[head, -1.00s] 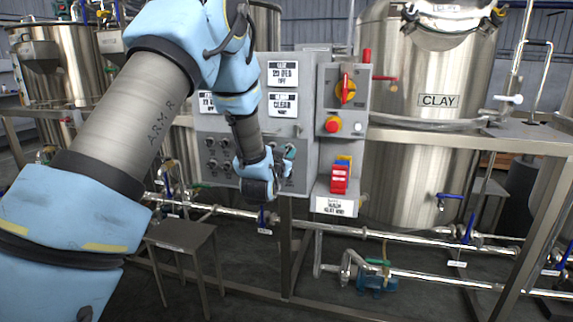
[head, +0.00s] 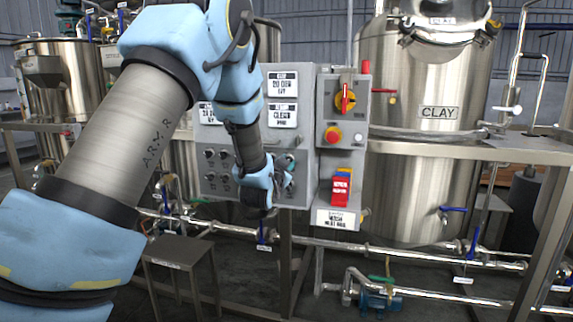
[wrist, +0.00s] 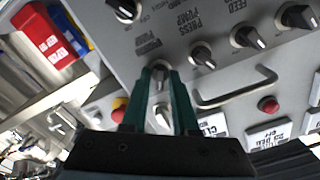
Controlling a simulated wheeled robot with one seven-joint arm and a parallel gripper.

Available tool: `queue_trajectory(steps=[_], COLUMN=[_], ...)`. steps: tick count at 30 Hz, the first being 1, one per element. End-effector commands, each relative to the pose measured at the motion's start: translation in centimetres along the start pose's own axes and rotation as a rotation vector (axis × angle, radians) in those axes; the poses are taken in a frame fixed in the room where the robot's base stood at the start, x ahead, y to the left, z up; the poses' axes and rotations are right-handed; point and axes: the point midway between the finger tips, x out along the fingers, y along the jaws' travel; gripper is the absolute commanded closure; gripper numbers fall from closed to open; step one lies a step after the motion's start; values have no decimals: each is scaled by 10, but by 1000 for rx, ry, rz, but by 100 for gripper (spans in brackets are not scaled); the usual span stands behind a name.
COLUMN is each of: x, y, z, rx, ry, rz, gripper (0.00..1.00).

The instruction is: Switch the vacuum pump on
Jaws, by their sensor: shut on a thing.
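A grey control panel (head: 300,150) faces me, with several black knobs with pale pointers on it. My gripper (wrist: 160,78) has two green fingers, one on each side of a knob (wrist: 160,70), and they are shut on it. The label beside this knob (wrist: 148,45) ends in "PUMP"; its first word is blurred but looks like "VACUUM". The knob's pointer is partly hidden between the fingertips, so I cannot tell its setting. In the head view my gripper (head: 287,165) is at the panel's lower right, and my wrist hides part of the knob rows.
Other knobs sit close by, including the press pump knob (wrist: 202,57) and feed pump knob (wrist: 257,45). A metal handle (wrist: 238,92) and a red button (wrist: 268,104) are near the fingers. A red-and-yellow rotary switch (head: 345,98) and red padlock tags (head: 341,190) are right of the panel.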

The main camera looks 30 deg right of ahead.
Motion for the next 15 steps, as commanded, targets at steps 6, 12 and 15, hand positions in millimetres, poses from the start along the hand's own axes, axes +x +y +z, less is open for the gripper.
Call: queue_trajectory(steps=[6,12,15], x=[0,0,-1], y=[0,0,0], z=[1,0,0], rx=[-1,-1,-1], ry=[-2,-1,0], rz=[1,0,0], gripper=[60,57,57])
